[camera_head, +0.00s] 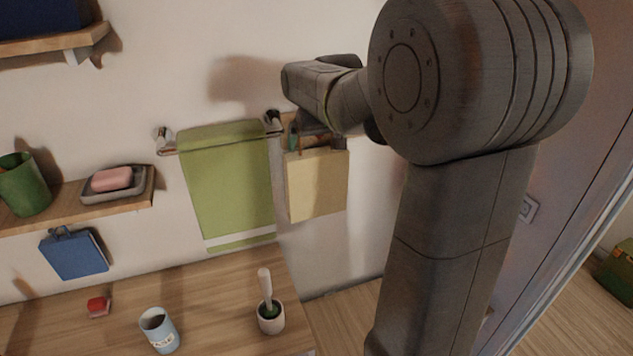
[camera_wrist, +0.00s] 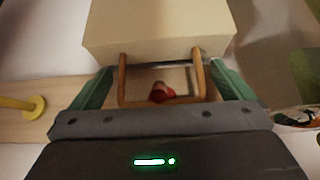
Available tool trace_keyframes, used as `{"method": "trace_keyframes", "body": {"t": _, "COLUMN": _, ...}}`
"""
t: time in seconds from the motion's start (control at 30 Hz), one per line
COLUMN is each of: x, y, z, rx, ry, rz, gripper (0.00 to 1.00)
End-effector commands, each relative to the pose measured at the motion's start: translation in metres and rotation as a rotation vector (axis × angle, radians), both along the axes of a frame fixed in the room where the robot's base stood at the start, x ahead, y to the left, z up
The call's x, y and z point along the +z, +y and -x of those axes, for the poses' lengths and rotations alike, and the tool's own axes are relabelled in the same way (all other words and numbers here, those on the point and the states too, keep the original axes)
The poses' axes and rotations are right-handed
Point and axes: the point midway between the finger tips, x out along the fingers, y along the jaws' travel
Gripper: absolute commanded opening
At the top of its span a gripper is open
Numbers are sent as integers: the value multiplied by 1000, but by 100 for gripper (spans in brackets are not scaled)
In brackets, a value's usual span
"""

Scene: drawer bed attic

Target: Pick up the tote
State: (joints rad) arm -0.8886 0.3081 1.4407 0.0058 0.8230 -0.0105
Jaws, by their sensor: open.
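A beige tote (camera_head: 318,186) hangs on the wall to the right of the green towel in the head view. In the wrist view the tote's body (camera_wrist: 158,30) is at the top, with its brown handles (camera_wrist: 122,80) reaching down toward my gripper. My gripper (camera_head: 316,140) is at the tote's top edge. In the wrist view my gripper (camera_wrist: 160,76) is open, with one green finger on each side of the handles. A red round thing (camera_wrist: 161,92) shows inside the handle loop. I cannot tell whether the fingers touch the handles.
A green towel (camera_head: 226,182) hangs on a rail just left. A blue bag (camera_head: 74,254) hangs under a shelf (camera_head: 130,199) holding a soap dish. A counter (camera_head: 215,292) below holds a cup (camera_head: 160,331) and a brush holder (camera_head: 271,318). A yellow peg (camera_wrist: 25,105) is at left.

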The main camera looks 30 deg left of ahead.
Motion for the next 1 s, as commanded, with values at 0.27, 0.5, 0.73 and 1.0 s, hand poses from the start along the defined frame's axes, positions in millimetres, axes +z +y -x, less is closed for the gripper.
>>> {"method": "trace_keyframes", "body": {"t": 0.27, "x": -9, "y": 5, "z": -3, "rx": 0, "ry": -1, "rz": -1, "gripper": 100}}
{"method": "trace_keyframes", "body": {"t": 0.5, "x": -9, "y": 5, "z": -3, "rx": 0, "ry": -1, "rz": -1, "gripper": 69}}
{"method": "trace_keyframes", "body": {"t": 0.73, "x": -8, "y": 5, "z": -3, "rx": 0, "ry": -1, "rz": -2, "gripper": 38}}
{"method": "trace_keyframes", "body": {"t": 1.0, "x": -5, "y": 5, "z": -4, "rx": 0, "ry": -2, "rz": -2, "gripper": 38}}
